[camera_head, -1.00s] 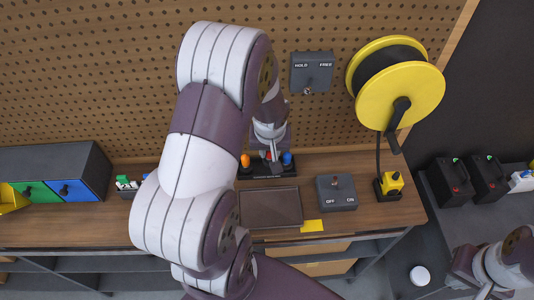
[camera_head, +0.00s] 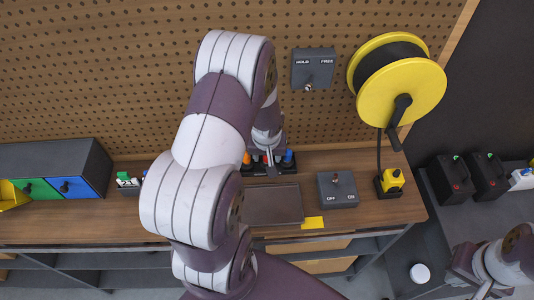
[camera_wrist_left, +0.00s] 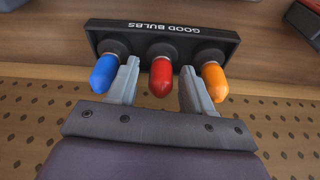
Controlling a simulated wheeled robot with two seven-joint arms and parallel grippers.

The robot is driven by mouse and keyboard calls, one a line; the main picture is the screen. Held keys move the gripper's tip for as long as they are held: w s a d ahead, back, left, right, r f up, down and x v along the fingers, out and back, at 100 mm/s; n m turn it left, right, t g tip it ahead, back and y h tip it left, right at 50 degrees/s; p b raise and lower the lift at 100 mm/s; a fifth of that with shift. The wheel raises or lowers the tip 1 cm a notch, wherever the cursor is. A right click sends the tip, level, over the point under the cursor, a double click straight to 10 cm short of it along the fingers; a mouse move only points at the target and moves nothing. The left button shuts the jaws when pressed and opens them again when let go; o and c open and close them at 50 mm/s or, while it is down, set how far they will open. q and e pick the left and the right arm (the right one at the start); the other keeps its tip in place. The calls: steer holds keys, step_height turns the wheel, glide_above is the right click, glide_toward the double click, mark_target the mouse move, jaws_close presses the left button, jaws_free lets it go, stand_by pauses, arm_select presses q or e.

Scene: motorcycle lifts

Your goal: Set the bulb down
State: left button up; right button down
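A dark rack (camera_wrist_left: 104,34) labelled "GOOD BULBS" holds a blue bulb (camera_wrist_left: 104,73), a red bulb (camera_wrist_left: 161,77) and an orange bulb (camera_wrist_left: 214,81) in a row of sockets. My left gripper (camera_wrist_left: 158,84) is at the rack with one finger on each side of the red bulb. Gaps show between the fingers and the red bulb, so the gripper is open around it. In the head view, the left gripper (camera_head: 268,156) points down at the rack (camera_head: 254,171), partly hiding it. Part of my right arm shows at the lower right, but its fingers cannot be made out.
A dark tray (camera_head: 272,205) lies in front of the rack, with a yellow label (camera_head: 313,223) beside it. An OFF/ON switch box (camera_head: 338,190) and a yellow plug block (camera_head: 390,182) stand to the right. A pegboard (camera_head: 120,70) rises behind the bench.

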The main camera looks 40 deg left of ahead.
arm_select(q)
steer(key=v, duration=1.2)
steer(key=s+d+m, duration=0.3)
steer(key=d, duration=0.3)
steer(key=s+d+m+g+h, duration=0.1)
steer(key=s+d+m, duration=0.2)
steer(key=d, duration=0.3)
steer(key=shift+s+r+m+h+p, duration=0.15)
steer(key=shift+r+m+h+p, duration=0.15)
steer(key=shift+r+m, duration=0.2)
steer(key=shift+d, duration=0.1)
